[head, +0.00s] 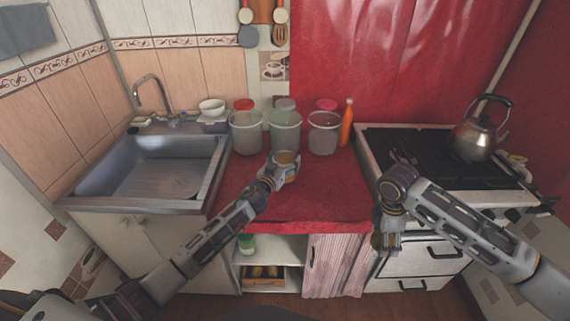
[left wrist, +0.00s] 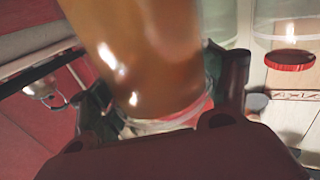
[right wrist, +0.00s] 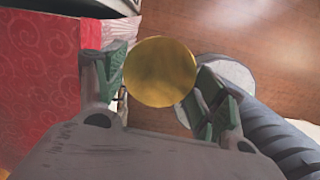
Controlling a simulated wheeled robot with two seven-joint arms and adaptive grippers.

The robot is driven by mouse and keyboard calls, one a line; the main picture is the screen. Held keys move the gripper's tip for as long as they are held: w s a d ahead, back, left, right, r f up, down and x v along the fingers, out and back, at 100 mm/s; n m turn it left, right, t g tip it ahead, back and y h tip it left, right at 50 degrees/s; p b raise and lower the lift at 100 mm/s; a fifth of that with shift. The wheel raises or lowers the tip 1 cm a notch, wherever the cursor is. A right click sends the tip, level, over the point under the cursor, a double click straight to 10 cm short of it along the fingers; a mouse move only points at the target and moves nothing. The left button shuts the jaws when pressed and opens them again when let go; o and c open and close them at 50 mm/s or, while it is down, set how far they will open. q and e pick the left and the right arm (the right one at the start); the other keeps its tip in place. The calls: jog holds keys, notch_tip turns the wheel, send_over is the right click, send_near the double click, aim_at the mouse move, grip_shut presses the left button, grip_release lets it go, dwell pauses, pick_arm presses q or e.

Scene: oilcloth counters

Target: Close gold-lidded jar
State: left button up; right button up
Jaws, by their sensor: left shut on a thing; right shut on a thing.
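My left gripper (head: 284,168) is shut on a small glass jar (head: 287,158) at the red counter, in front of the large jars. The jar looks amber-brown inside; in the left wrist view its amber body (left wrist: 150,55) and clear glass edge (left wrist: 170,122) show between the fingers, blurred and close. My right gripper (head: 385,238) is shut on the round gold lid (right wrist: 160,72), whose flat face shows between the fingers in the right wrist view. The lid is apart from the jar, in front of the counter's right end and lower than its top. The jar's mouth is hard to make out.
Large glass jars (head: 285,132) with red, grey and pink lids stand behind the held jar, beside an orange bottle (head: 346,122). A sink (head: 150,170) is at left, a stove with a kettle (head: 478,135) at right. The red counter's front (head: 325,205) is clear.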

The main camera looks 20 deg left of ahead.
aim_at(285, 144)
pick_arm(q)
jog(key=shift+r+p, duration=0.7)
jog(key=shift+r, duration=2.7)
pick_arm(e)
jog(key=shift+r, duration=0.9)
jog(key=shift+m, duration=0.3)
